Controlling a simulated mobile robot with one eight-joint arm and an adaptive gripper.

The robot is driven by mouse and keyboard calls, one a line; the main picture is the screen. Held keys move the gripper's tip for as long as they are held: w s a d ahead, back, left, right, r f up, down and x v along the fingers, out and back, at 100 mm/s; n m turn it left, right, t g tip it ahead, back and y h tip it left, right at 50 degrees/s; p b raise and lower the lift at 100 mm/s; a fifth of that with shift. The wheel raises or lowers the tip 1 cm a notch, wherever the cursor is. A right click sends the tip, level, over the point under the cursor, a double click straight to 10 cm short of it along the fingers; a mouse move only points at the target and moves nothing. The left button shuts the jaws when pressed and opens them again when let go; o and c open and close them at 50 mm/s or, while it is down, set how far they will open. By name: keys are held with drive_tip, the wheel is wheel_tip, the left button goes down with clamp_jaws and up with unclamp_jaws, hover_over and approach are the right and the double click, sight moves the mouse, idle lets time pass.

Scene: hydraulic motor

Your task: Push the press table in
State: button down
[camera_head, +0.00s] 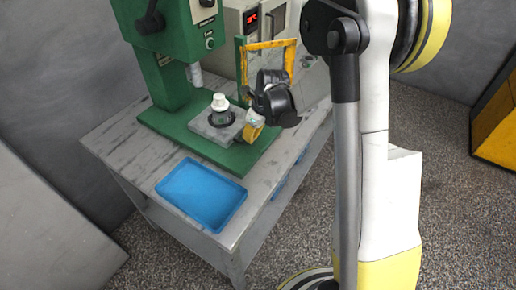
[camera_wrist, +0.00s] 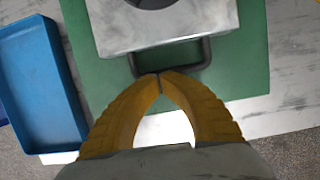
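The press table is a grey metal plate (camera_head: 203,128) on the green base of the press. It carries a dark ring with a white part (camera_head: 219,102) standing upright. In the wrist view the plate (camera_wrist: 170,38) has a dark loop handle (camera_wrist: 205,58) on its near edge. My gripper (camera_wrist: 159,76) has its two yellow fingertips together, with nothing seen between them. The tips overlap the handle's outer bar in the picture; whether they touch it I cannot tell. In the head view my gripper (camera_head: 251,132) is at the plate's right edge, partly hidden by my wrist.
The green press (camera_head: 165,75) stands over its base (camera_head: 247,155) on a worn grey workbench (camera_head: 125,150). A blue tray (camera_head: 203,195) lies at the bench front and also shows in the wrist view (camera_wrist: 40,85). A controller box with a red display (camera_head: 251,18) stands behind.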

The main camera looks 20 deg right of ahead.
sight(233, 127)
drive_tip(key=w+a, duration=0.1)
drive_tip(key=w, duration=0.1)
drive_tip(key=w+a, duration=0.3)
drive_tip(key=w, duration=0.2)
drive_tip(key=shift+a, duration=0.25)
